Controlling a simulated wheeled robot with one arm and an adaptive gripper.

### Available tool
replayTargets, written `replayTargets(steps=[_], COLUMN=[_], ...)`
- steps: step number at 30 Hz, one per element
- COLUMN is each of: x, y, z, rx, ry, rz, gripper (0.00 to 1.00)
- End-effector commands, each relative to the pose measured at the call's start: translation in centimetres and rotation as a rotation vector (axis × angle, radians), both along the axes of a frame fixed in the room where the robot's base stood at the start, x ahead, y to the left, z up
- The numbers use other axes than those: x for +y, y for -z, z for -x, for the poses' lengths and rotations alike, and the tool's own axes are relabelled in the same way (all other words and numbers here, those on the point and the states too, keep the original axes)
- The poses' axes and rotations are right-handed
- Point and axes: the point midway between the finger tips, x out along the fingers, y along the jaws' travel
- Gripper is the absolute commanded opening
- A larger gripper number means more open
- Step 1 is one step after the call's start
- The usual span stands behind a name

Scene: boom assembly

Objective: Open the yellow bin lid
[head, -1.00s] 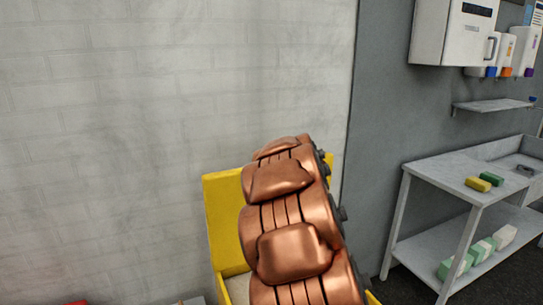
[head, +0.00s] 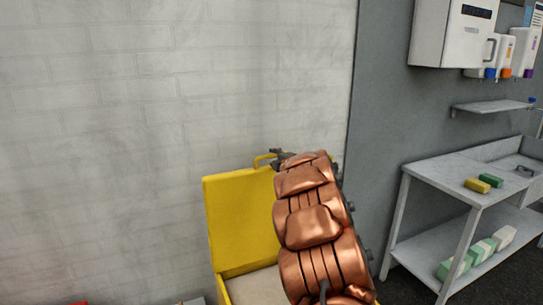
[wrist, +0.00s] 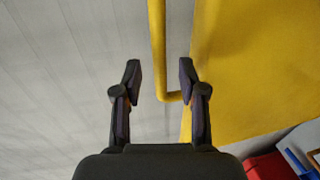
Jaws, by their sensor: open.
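The yellow bin (head: 222,288) stands against the pale wall, partly hidden behind my copper-coloured arm. Its yellow lid (head: 235,225) stands raised, roughly upright, at the back. A thin yellow handle (head: 262,158) sticks up from the lid's top edge, and the handle bar also shows in the wrist view (wrist: 157,50). My gripper (wrist: 160,78) is open and empty, with the handle bar showing between its two dark fingers; contact cannot be told. In the head view only a small dark part of the gripper (head: 281,153) shows beside the handle.
Red and blue things (wrist: 268,166) show at the wrist view's lower right corner.

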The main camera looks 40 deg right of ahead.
Motion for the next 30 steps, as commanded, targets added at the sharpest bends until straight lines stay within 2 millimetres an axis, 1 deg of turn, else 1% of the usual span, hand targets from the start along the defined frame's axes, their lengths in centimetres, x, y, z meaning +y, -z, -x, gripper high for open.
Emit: replayTargets(steps=[6,10,15,22,23,30], x=[-0.7,-1.1,-1.2,-1.3,-1.3,-1.3], y=[0.2,0.5,0.5,0.6,0.6,0.6], z=[-2.1,-3.0,-3.5,-3.6,-3.6,-3.5], rx=[0.0,0.001,-0.001,-0.001,-0.001,0.0], ry=[0.001,0.001,0.001,0.002,0.002,0.002], rz=[0.0,-0.001,0.0,0.001,0.001,-0.001], gripper=[0.41,0.41,0.41,0.41,0.39,0.14])
